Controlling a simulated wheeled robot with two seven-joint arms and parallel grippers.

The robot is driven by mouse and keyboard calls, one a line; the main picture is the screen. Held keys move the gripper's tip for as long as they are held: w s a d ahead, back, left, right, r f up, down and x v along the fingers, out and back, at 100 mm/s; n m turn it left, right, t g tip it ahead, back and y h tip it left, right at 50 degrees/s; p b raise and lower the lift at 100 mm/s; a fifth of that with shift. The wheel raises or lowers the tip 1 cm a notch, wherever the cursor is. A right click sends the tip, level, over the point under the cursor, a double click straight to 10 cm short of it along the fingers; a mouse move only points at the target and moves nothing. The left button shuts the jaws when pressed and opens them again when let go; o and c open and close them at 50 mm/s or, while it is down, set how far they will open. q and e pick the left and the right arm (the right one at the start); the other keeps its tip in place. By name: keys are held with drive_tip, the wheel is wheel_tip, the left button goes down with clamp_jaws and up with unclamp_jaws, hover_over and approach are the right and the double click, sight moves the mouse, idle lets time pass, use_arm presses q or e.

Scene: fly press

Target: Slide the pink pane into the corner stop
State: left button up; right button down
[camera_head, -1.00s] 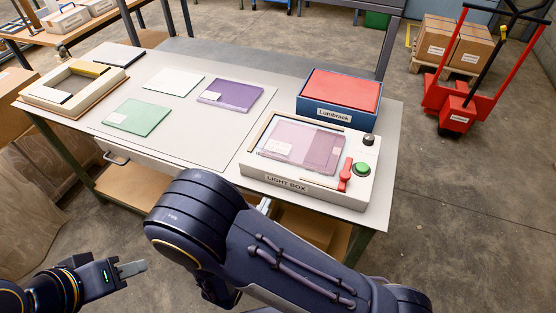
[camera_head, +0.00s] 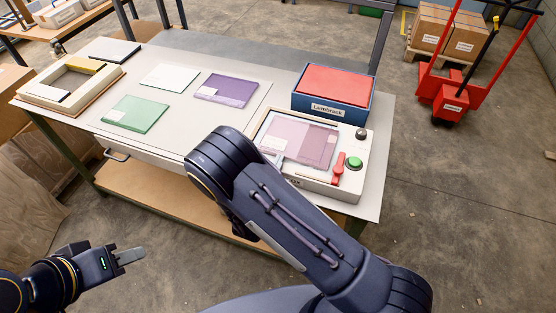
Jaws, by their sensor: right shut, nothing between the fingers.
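The pink pane (camera_head: 310,142) lies flat on the light box (camera_head: 352,140), with a darker rectangle across its middle and a paler band along its right side. Light strips run along the box's left edge (camera_head: 263,124) and front; I cannot tell which forms the corner stop. My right arm reaches over the table's front edge. The tip of my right gripper (camera_head: 279,160) shows at the pane's front left corner; it is shut, its body hidden behind the arm. I cannot tell whether it touches the pane. My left gripper (camera_head: 130,256) is off the table, low at left, seen side-on.
On the box's right side are a red lever (camera_head: 338,168), a green button (camera_head: 354,163) and a dark knob (camera_head: 361,134). A blue bin (camera_head: 331,107) with a red top stands behind. Green (camera_head: 135,114), white (camera_head: 170,77) and purple (camera_head: 226,90) panes lie left.

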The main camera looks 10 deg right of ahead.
drive_tip(key=shift+w, duration=0.1)
drive_tip(key=shift+w+d+f+b, duration=0.1)
drive_tip(key=shift+w+d+b, duration=0.1)
drive_tip(key=shift+w+b, duration=0.1)
drive_tip(key=shift+b+x, duration=0.55)
drive_tip(key=shift+x, duration=0.5)
drive_tip(key=shift+r, duration=0.25)
